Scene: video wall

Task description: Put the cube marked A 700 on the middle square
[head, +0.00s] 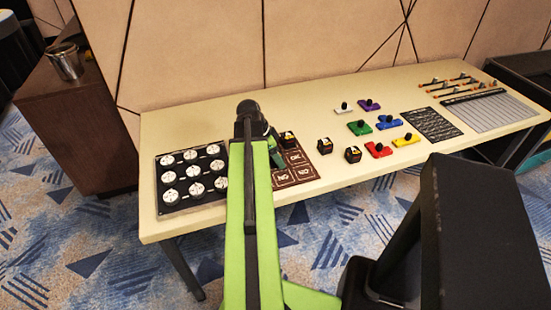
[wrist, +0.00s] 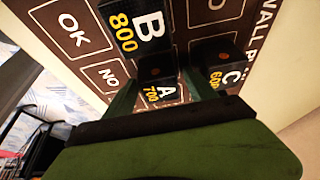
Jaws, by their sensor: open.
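The cube marked A 700 (wrist: 158,90) is black with white and yellow print. In the wrist view it lies between the two green fingers of my gripper (wrist: 160,84). The jaws are open, one finger on each side of it; contact is not clear. The cube marked B 800 (wrist: 134,32) is just beyond it and the cube marked C 600 (wrist: 217,65) is to its right. The brown board (wrist: 95,50) has outlined squares, some reading OK and NO. My arm hides part of the board in the head view (head: 295,177), so I cannot tell which square A 700 is over.
Two dark cubes (head: 325,146) (head: 352,154) stand right of the board in the head view. A black panel with white dials (head: 191,174) lies to the left. Coloured blocks with knobs (head: 378,149) and a slider panel lie further right.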

